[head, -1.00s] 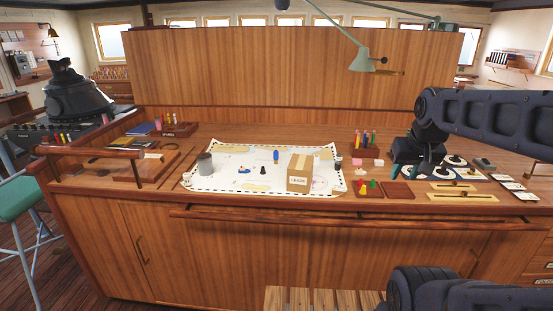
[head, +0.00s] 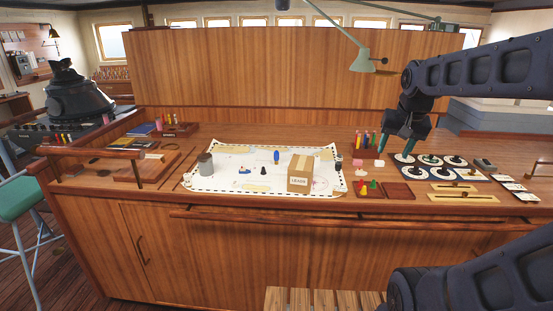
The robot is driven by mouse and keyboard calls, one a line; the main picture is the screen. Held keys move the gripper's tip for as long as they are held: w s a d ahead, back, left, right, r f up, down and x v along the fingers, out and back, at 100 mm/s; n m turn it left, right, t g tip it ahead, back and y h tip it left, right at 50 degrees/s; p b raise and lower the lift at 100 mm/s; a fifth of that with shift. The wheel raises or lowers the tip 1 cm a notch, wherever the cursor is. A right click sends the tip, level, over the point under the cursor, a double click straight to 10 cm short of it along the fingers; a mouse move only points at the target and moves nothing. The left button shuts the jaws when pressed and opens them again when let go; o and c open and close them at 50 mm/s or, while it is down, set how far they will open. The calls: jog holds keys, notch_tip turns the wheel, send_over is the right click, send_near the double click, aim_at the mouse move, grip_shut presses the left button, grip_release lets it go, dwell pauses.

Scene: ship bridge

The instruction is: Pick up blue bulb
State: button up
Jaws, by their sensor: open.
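A small blue rounded object (head: 276,155), which looks like the blue bulb, stands on the white chart (head: 215,178) near its back edge, in the middle of the desk. A smaller blue piece (head: 244,171) lies farther left on the chart; its exact shape is too small to tell. My gripper (head: 397,148) is open and empty, with its teal fingers pointing down. It is well to the right of the blue bulb, above the desk near the dark board with white round dials (head: 443,174).
A cardboard box (head: 299,180) stands on the chart, right of and nearer than the bulb. A grey cup (head: 205,164) is at the chart's left, a small black piece (head: 263,171) near its middle. A pen holder (head: 366,150) stands between bulb and gripper. A green lamp (head: 361,60) hangs above.

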jog(key=w+a+r+m+g, duration=0.1)
jog(key=w+a+r+m, duration=0.15)
jog(key=w, duration=0.45)
jog(key=w+a+r+m, duration=0.1)
jog(key=w+a+m, duration=0.15)
jog(key=w, duration=0.55)
jog(key=m+g, duration=0.3)
jog(key=m, duration=0.9)
send_over(276, 152)
jog(key=d, duration=0.1)
notch_tip(276, 152, down, 19)
jog(key=shift+w+a+f, duration=0.3)
jog(key=shift+w+f, duration=0.1)
jog(key=shift+w, duration=0.15)
notch_tip(276, 152, down, 11)
jog(key=shift+s+a+r, duration=0.1)
jog(key=shift+a+r, duration=0.05)
jog(key=shift+c, duration=0.2)
jog(key=c, duration=1)
